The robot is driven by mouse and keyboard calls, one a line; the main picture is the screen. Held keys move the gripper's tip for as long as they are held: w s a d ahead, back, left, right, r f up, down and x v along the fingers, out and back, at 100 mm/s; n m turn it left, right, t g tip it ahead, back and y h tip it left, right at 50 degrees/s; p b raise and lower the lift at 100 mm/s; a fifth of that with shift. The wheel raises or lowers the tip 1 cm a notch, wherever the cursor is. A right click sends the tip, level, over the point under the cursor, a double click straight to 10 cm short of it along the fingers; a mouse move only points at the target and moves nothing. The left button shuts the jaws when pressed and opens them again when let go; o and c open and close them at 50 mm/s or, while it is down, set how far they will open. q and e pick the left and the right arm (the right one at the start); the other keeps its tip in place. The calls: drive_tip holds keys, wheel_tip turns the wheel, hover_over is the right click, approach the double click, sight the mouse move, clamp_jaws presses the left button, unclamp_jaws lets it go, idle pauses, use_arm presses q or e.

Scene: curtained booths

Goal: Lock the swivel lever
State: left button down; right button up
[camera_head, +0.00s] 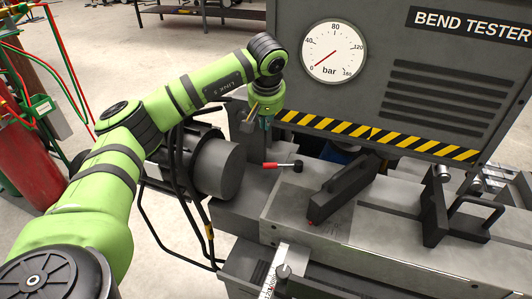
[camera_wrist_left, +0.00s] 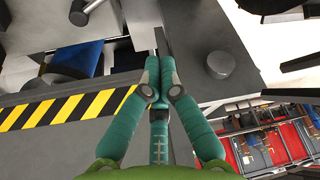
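A small lever with a red tip (camera_head: 270,165) and a round black hub (camera_head: 298,166) sits on top of the grey machine bed in the head view. Its handle points left from the hub. My left gripper (camera_head: 265,123) hangs fingers-down above and a little left of it, apart from the lever. In the left wrist view its teal fingers (camera_wrist_left: 160,65) come together with nothing seen between them. I cannot clearly make out the red tip in the wrist view. My right gripper is not in view.
A black bar (camera_head: 342,188) with a red mark at its lower end lies right of the lever. The machine's panel with a hazard stripe (camera_head: 380,136) rises behind. Black brackets (camera_head: 440,205) stand farther right.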

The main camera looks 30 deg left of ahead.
use_arm(q)
wheel_tip(320, 180, down, 10)
drive_tip(key=b, duration=0.1)
drive_tip(key=shift+s+d+f+b, duration=0.15)
drive_tip(key=shift+b, duration=0.2)
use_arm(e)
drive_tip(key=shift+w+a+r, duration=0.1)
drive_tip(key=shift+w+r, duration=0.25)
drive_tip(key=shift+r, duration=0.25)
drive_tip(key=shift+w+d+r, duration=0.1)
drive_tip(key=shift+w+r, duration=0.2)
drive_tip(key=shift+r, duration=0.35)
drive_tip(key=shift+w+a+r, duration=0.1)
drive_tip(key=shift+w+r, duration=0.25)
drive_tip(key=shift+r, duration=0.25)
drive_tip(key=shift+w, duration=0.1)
